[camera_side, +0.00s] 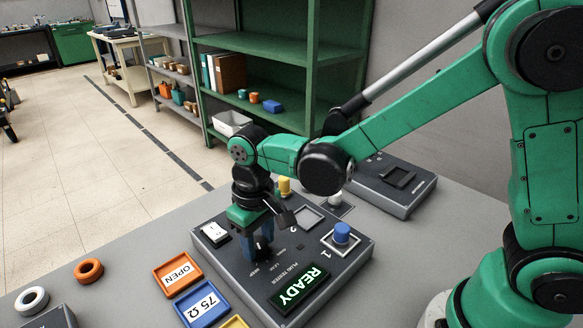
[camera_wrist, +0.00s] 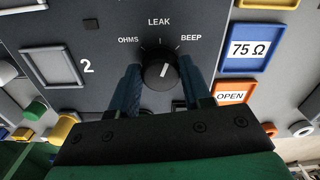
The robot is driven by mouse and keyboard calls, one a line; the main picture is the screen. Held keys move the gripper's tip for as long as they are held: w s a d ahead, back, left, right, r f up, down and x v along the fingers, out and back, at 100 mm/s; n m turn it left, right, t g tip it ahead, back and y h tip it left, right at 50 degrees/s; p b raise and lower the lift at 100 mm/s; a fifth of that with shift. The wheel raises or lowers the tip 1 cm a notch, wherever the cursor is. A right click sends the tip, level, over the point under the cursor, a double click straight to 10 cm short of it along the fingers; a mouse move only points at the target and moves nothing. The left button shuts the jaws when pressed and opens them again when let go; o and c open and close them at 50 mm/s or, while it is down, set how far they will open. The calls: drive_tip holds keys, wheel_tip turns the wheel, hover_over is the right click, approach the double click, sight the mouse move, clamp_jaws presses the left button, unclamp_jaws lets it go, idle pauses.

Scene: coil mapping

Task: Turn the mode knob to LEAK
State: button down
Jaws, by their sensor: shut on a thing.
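The mode knob (camera_wrist: 158,77) is a dark round dial on the tester panel, with a white pointer line. Printed around it are OHMS at left, LEAK at top and BEEP at right. The pointer leans up and to the right, between LEAK and BEEP. My gripper (camera_wrist: 160,70) has its blue fingers on either side of the knob, shut on it. In the side view my gripper (camera_side: 257,240) reaches down onto the grey plug tester (camera_side: 334,262), and its fingers largely hide the knob.
A lit READY display (camera_side: 299,290) and a blue plug (camera_side: 342,233) are on the tester. Trays labelled OPEN (camera_side: 178,273) and 75 Ω (camera_side: 202,303) lie beside it. Orange (camera_side: 88,270) and white (camera_side: 32,300) rings lie further left. Another grey device (camera_side: 391,184) stands behind.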

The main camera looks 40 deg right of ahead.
sight(259, 243)
drive_tip(key=shift+n, duration=1.9)
drive_tip(key=shift+c, duration=1.9)
unclamp_jaws()
drive_tip(key=shift+r, duration=2.8)
